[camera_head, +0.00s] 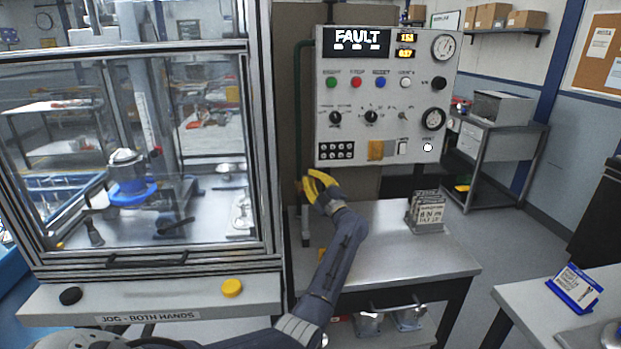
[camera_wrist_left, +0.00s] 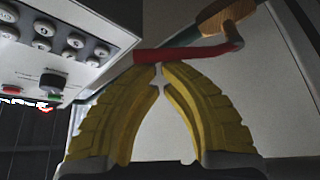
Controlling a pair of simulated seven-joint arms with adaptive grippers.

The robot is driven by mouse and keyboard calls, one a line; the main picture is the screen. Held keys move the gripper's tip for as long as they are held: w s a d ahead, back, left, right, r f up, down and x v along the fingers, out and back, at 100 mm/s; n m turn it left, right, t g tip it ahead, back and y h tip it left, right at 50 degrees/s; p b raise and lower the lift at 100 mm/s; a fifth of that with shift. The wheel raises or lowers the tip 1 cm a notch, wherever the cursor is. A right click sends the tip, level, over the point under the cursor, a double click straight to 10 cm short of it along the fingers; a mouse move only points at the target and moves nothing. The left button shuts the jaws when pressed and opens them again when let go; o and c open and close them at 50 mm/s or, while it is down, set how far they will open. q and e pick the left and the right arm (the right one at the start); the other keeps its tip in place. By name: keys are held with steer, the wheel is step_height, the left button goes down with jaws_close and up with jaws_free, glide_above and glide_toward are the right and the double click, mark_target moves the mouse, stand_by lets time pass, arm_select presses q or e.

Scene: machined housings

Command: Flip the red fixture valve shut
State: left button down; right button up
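The red valve lever (camera_wrist_left: 186,50) shows in the left wrist view as a bar, lying roughly sideways and bending up at its right end. My left gripper (camera_wrist_left: 160,70) has yellow fingers whose tips come together just at the lever's lower edge. I see nothing held between them; whether they touch the lever is unclear. In the head view my left gripper (camera_head: 318,187) is by the green pipe (camera_head: 298,110), below the control panel, and the lever is mostly hidden there. My right gripper is out of view.
The control panel (camera_head: 385,120) shows FAULT and hangs above the gripper. A glazed machine enclosure (camera_head: 275,150) stands close on the left. A tan knob-like part (camera_wrist_left: 225,15) is above the lever.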

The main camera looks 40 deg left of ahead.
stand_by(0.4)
arm_select(q)
step_height(320, 180, up, 10)
stand_by(0.6)
